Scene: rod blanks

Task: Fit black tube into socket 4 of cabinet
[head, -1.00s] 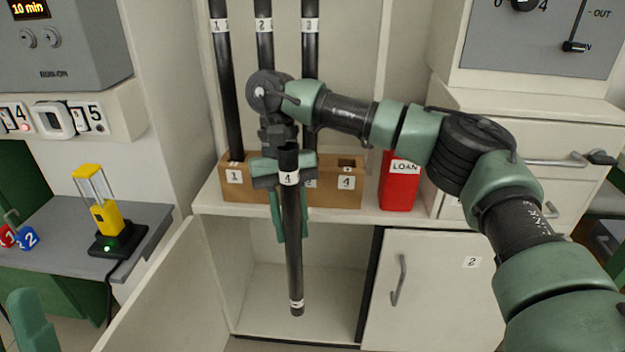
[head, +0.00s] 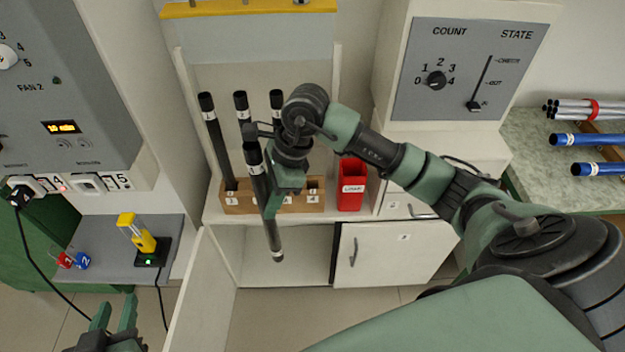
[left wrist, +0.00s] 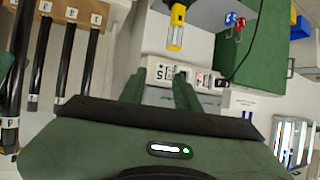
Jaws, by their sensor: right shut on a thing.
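The black tube (head: 254,155), with white label bands, is held slightly tilted in my right gripper (head: 271,208), in front of the wooden socket block (head: 262,207). Its lower end hangs below the shelf edge, in front of the open cupboard. Socket 4 (head: 313,184), at the block's right end, is empty. Several other black tubes stand in the block's sockets to the left, the nearest to the left edge being tube 1 (head: 216,140). My right arm partly hides the block's middle. My left gripper (head: 115,308) is open and empty at lower left; its fingers show in the left wrist view (left wrist: 160,88).
A red bin (head: 352,187) stands on the shelf right of the block. The open cupboard door (head: 198,290) juts forward at left. A yellow device (head: 140,236) stands on the grey side table. Blue tubes (head: 590,139) lie on the right counter.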

